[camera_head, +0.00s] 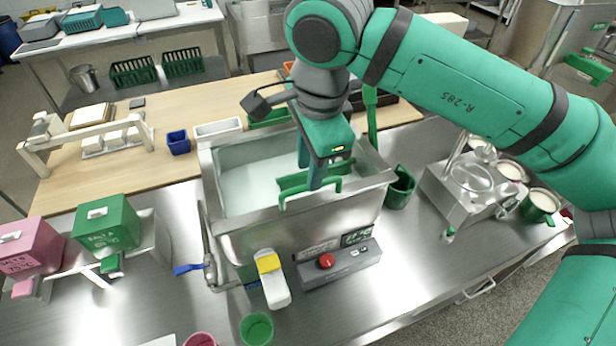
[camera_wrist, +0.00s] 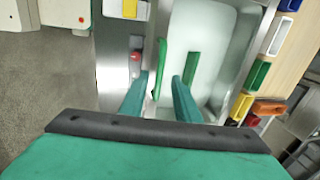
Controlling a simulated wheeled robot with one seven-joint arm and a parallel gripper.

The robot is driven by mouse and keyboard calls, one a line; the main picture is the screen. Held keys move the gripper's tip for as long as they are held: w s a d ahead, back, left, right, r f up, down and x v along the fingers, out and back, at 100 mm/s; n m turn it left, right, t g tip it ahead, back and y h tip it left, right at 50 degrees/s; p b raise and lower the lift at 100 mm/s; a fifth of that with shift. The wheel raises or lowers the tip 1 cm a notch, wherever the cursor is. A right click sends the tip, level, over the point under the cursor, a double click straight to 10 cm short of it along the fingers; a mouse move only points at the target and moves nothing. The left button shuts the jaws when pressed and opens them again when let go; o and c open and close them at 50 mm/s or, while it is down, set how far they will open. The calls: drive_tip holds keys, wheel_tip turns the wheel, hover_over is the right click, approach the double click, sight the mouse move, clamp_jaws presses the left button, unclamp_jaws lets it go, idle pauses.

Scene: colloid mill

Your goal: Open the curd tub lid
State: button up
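The curd tub (camera_head: 228,235) is a steel box with a pale surface inside its rim. I cannot tell whether a clear lid covers it. A green handle (camera_head: 311,191) lies along the tub's front edge; in the wrist view it is a green bar (camera_wrist: 162,66). My gripper (camera_head: 317,178) points down over this front edge, right at the handle. In the wrist view, the fingers of my gripper (camera_wrist: 160,80) are apart, with the green bar between and just ahead of them. Contact with the bar cannot be told.
A panel with a red button (camera_head: 326,261) is below the tub's front. A yellow-and-white lever (camera_head: 271,280) stands left of it. A green cup (camera_head: 401,187) and a steel mill (camera_head: 470,185) are to the right. Pink (camera_head: 30,245) and green (camera_head: 106,224) boxes stand left.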

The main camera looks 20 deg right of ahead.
drive_tip(key=shift+w+f, duration=0.2)
drive_tip(key=shift+f, duration=0.8)
drive_tip(key=shift+w+f, duration=0.15)
drive_tip(key=shift+f, duration=0.85)
clamp_jaws()
